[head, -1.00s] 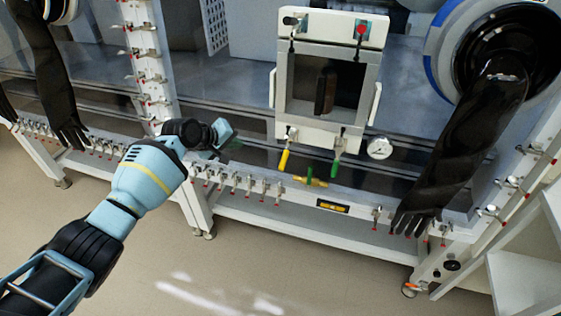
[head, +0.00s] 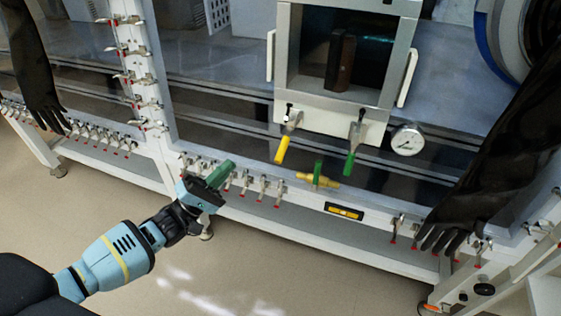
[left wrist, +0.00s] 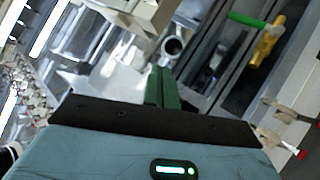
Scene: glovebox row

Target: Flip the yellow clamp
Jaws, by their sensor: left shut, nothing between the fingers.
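The yellow clamp (head: 283,149) hangs tilted at the lower left of the small chamber's frame, its yellow handle pointing down and slightly left. A similar green-handled clamp (head: 350,161) is at the frame's lower right. My left gripper (head: 221,173) is shut and empty, left of and a little below the yellow clamp, clearly apart from it. In the left wrist view its green fingers (left wrist: 162,86) are together with nothing between them. I cannot make out the yellow clamp in that view. My right gripper is not in view.
A brass valve (head: 317,181) with a green lever sits below the frame; it also shows in the left wrist view (left wrist: 266,46). A round gauge (head: 407,140) is to the right. Several red-tipped clamps line the lower rail. A black glove (head: 500,150) hangs at right.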

